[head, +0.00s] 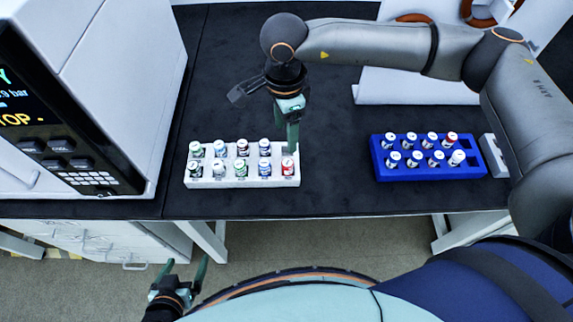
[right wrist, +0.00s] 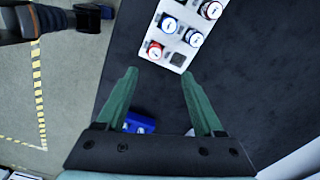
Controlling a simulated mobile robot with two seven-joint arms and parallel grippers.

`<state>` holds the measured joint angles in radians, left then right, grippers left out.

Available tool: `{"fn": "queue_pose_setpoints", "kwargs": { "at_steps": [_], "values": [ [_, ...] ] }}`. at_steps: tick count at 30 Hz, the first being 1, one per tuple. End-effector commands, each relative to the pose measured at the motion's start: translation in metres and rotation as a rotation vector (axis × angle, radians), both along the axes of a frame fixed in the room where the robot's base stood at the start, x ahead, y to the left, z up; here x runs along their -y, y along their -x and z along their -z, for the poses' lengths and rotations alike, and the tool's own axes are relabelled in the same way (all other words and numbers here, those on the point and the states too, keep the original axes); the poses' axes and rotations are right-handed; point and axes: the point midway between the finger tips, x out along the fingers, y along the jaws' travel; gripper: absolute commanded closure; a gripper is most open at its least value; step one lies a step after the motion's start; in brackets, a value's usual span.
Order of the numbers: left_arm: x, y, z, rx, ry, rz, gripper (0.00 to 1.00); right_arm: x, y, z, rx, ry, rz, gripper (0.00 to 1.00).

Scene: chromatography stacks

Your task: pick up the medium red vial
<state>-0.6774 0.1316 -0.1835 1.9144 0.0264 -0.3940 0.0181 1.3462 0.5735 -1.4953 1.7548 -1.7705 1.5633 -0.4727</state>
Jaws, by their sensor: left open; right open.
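A vial with a red label (head: 288,167) stands in the front right corner of the white rack (head: 240,183). It also shows in the right wrist view (right wrist: 156,50), upright with a white cap. Another vial with red on it (head: 451,138) stands in the back row of the blue rack (head: 420,172). My right gripper (head: 291,148) points down over the right end of the white rack, open. In the right wrist view its fingertips (right wrist: 160,75) are spread with nothing between them, near the red-labelled vial. My left gripper (head: 187,272) is open and empty, low in front of the table.
Several other vials stand close beside the red one in the white rack. An empty square slot (right wrist: 178,60) lies beside it. A large instrument (head: 100,90) with a screen stands at the left. The dark tabletop (head: 335,170) between the racks is clear.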

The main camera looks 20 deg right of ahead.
Motion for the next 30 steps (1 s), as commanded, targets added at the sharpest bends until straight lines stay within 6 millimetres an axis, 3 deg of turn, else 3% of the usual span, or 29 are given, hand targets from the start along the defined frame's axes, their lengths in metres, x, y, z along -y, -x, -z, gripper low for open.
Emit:
{"fn": "queue_pose_setpoints", "kwargs": {
  "at_steps": [6,14,21,30],
  "values": [
    [0.000,0.000,-0.006,-0.001,0.000,0.000,0.07,-0.001,0.002,0.039,-0.006,-0.003,0.000,0.31],
    [0.000,0.000,-0.010,-0.001,0.000,0.000,0.07,-0.001,0.004,0.060,-0.006,-0.005,-0.001,0.31],
    [0.000,0.001,-0.018,-0.001,0.000,0.001,0.07,0.000,0.009,0.095,-0.007,-0.005,0.002,0.31],
    [0.000,0.001,-0.018,-0.002,0.000,0.001,0.07,0.000,0.008,0.104,-0.003,-0.006,0.000,0.31]
  ]
}}
